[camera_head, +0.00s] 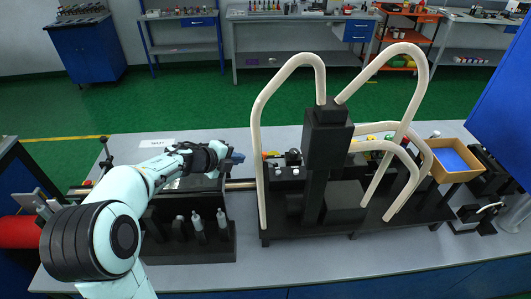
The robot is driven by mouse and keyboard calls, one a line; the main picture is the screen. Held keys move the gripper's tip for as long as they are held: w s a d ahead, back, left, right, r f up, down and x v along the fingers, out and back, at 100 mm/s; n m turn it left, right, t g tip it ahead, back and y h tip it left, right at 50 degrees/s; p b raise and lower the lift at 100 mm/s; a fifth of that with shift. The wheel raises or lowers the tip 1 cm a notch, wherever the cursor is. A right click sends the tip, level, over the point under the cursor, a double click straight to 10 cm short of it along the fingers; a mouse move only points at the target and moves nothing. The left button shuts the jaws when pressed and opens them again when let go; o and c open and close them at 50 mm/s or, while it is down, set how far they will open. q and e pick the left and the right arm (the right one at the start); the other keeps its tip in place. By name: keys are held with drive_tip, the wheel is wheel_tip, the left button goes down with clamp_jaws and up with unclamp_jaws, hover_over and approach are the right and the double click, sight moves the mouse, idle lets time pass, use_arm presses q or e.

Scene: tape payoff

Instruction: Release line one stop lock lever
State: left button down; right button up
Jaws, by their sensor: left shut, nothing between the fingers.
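My left gripper (234,158) is shut and empty. It is held above the table near the rail (240,184), just left of the cream curved tubes (257,140). A stop lock lever cannot be made out for certain; small dark, red and yellow parts (292,157) sit behind the tubes on the black machine. My gripper is left of these parts and appears apart from them. My left wrist and arm hide part of the machine's left end. My right gripper is not in view.
A black column (326,140) with tall cream tubes stands right of my gripper. A black rack (190,246) with grey bottles is in front. A wooden box with a blue inside (452,160) is at the right. The front table strip (330,268) is clear.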

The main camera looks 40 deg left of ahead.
use_arm(q)
drive_tip(key=b+x, duration=0.1)
drive_tip(key=x, duration=0.8)
drive_tip(key=shift+w+f, duration=0.3)
drive_tip(key=shift+w, duration=0.05)
drive_tip(key=shift+a, duration=0.15)
